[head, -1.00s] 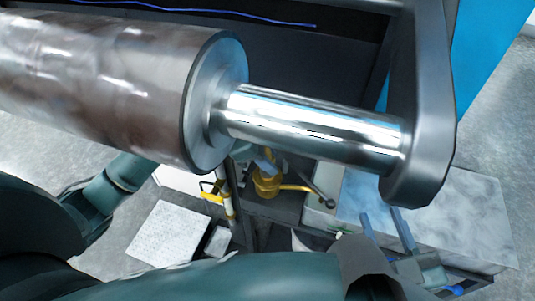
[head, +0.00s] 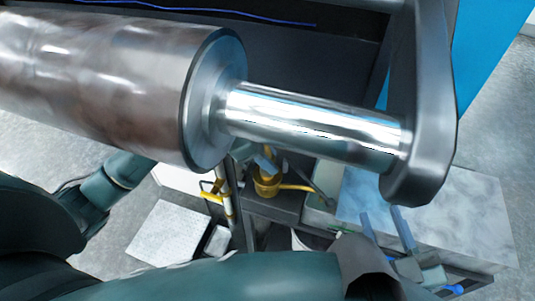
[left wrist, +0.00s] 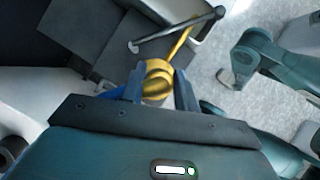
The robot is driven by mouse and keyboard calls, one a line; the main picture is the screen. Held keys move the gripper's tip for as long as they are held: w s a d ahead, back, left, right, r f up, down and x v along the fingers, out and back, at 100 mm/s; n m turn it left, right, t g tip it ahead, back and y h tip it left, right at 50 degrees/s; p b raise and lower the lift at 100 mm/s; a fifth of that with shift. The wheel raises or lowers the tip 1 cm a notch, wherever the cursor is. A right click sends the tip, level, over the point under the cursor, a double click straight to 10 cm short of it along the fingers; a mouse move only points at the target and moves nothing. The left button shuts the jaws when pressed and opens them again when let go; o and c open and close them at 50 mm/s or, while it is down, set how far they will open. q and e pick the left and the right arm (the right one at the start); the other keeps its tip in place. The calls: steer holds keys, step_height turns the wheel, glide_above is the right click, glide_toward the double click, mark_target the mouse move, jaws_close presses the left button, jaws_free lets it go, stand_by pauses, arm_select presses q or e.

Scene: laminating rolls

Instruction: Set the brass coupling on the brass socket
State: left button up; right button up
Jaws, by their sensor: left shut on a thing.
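My left gripper (head: 264,160) reaches in below the big roll, largely hidden by it and the arm. In the left wrist view its two fingers (left wrist: 158,92) are shut on the brass coupling (left wrist: 156,89), a rounded gold piece. The brass socket (left wrist: 158,67) shows just behind the coupling, with a brass pipe running from it. In the head view the brass socket (head: 267,188) is partly covered. The coupling and socket overlap, and I cannot tell whether they touch. My right gripper (head: 382,212) is at the lower right with its fingers apart and nothing between them.
The large roll (head: 100,80) and its shiny shaft (head: 310,125) span the upper view, ending at a grey bracket (head: 425,110). A grey-tipped lever (left wrist: 175,30) lies beside the brass pipe. A yellow-handled part (head: 212,196) stands left of the socket. A pale panel (head: 165,232) lies lower left.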

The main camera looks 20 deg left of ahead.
mark_target(259, 174)
arm_select(q)
steer(key=shift+f+b, duration=0.55)
arm_select(e)
steer(key=shift+f, duration=0.4)
arm_select(q)
steer(key=o, duration=0.9)
steer(key=shift+c, duration=0.2)
steer(key=shift+a+r+p, duration=0.15)
steer(key=shift+r+p, duration=0.2)
steer(key=shift+p+v, duration=1)
steer(key=shift+v, duration=0.75)
steer(key=p+v, duration=0.3)
steer(key=v, duration=0.3)
steer(key=shift+s+a+r, duration=0.15)
steer(key=shift+a+r, duration=0.05)
steer(key=shift+r, duration=0.1)
arm_select(e)
steer(key=m+g+h, duration=0.1)
steer(key=d+m+g+h, duration=0.1)
steer(key=g, duration=0.1)
steer(key=shift+s+d+r, duration=0.2)
steer(key=shift+d+r, duration=0.1)
